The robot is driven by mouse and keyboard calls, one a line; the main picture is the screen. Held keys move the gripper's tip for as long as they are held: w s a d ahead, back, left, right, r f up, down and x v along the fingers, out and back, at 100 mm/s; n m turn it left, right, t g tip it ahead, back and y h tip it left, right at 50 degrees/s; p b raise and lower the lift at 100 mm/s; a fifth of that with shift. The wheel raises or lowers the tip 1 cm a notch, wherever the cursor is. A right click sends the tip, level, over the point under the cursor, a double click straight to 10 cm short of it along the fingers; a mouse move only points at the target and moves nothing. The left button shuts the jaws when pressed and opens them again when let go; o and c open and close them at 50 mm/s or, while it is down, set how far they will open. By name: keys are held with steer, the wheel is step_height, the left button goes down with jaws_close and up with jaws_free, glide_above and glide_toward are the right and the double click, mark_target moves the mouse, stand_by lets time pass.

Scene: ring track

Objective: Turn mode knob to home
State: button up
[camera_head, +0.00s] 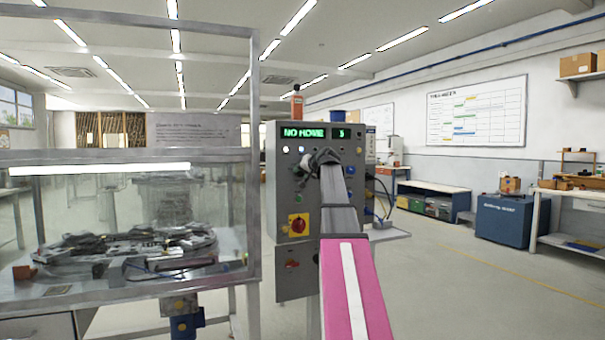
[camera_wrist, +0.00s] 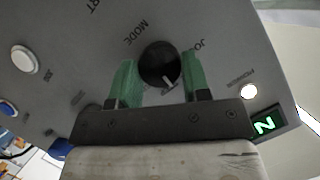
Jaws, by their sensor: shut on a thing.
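The black mode knob (camera_wrist: 159,62) is on the grey control panel (camera_wrist: 225,60), under the label MODE, which shows turned in the wrist view. My gripper (camera_wrist: 160,74) has its two green fingers on either side of the knob and is shut on it. The knob's white mark points toward the bottom of the wrist view, slightly right. A JOG label is beside the right finger; I cannot see a home label. In the head view my gripper (camera_head: 323,160) is at the panel's upper part and hides the knob. The panel display (camera_head: 304,133) reads NO HOME.
A glass-walled enclosure (camera_head: 250,180) with a ring track (camera_head: 130,245) stands left of the control cabinet (camera_head: 283,205). A red and yellow switch (camera_head: 298,224) is low on the cabinet. Floor (camera_head: 450,280) to the right is clear. Several buttons and lamps surround the knob.

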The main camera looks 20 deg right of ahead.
steer(key=n+h, duration=0.2)
steer(key=n, duration=0.1)
steer(key=shift+a+r, duration=0.1)
steer(key=shift+a, duration=0.05)
steer(key=shift+n, duration=0.3)
stand_by(0.4)
steer(key=o, duration=0.9)
steer(key=shift+s, duration=0.15)
steer(key=v, duration=1)
steer(key=shift+s+a+r, duration=0.15)
steer(key=shift+s+r, duration=0.1)
steer(key=shift+r, duration=0.05)
